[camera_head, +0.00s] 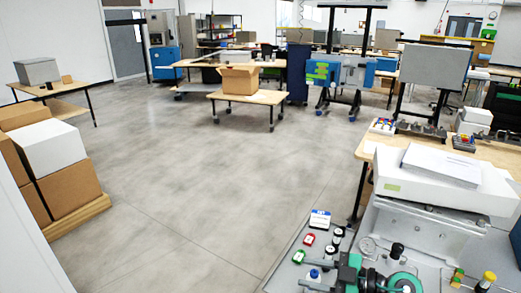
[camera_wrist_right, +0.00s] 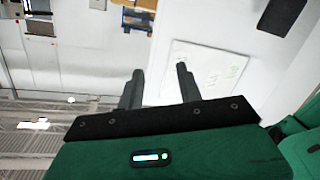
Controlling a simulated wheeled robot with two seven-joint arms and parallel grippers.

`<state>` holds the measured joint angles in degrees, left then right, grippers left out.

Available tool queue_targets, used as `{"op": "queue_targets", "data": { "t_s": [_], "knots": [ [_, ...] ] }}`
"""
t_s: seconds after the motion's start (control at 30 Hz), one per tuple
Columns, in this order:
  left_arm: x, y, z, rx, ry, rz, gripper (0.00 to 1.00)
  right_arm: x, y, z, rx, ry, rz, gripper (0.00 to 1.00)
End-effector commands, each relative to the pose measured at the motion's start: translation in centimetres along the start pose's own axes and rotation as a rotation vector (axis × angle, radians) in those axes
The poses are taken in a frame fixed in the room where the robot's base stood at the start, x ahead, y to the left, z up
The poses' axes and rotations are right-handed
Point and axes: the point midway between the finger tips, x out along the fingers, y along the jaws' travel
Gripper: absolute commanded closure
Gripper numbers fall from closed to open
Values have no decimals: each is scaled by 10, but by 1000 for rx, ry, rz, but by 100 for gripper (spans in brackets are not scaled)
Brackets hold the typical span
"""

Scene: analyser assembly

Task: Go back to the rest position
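My right gripper (camera_head: 352,273), green and black, shows at the bottom edge of the head view, in front of the grey analyser body (camera_head: 425,228). In the right wrist view its two black fingers (camera_wrist_right: 160,69) stand well apart with nothing between them. Beyond them, that view shows a pale wall with a white board (camera_wrist_right: 205,70). In the head view I cannot tell whether the gripper touches the analyser. My left gripper is in neither view.
A white housing (camera_head: 445,185) tops the analyser. Small coloured parts (camera_head: 310,239) lie left of it. A wooden table (camera_head: 500,152) stands behind. Cardboard boxes (camera_head: 68,190) are stacked at left. A table with an open carton (camera_head: 240,78) stands further back. The middle floor is clear.

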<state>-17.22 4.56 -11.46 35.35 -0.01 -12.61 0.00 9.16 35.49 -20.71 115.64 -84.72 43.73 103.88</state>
Motion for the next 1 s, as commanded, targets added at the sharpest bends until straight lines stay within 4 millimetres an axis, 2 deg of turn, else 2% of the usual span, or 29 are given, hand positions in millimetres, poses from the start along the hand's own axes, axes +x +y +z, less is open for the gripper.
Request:
{"op": "queue_targets", "data": {
  "t_s": [0.1, 0.2, 0.27, 0.37, 0.43, 0.57, 0.67, 0.77, 0.87, 0.9, 1.0],
  "knots": [
    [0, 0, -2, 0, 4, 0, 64, 0, 10, -31, -3, 165, 203, 64],
    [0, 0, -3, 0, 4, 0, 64, -12, 24, -47, 10, 247, 401, 64],
    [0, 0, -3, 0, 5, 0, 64, -22, 32, -50, 31, 271, 522, 64],
    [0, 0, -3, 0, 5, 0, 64, -43, 43, -47, 80, 264, 724, 64],
    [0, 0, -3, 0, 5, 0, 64, -59, 48, -37, 129, 227, 857, 64],
    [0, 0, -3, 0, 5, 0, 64, -89, 45, -8, 242, 90, 1069, 64],
    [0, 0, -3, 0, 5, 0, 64, -111, 31, 22, 347, -67, 1185, 64],
    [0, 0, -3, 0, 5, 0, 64, -129, 5, 54, 463, -258, 1248, 64],
    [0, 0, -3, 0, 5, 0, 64, -142, -32, 84, 584, -468, 1251, 64],
    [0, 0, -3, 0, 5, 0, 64, -147, -50, 94, 634, -554, 1234, 64],
    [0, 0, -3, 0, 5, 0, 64, -154, -95, 112, 743, -749, 1155, 64]
  ]
}}
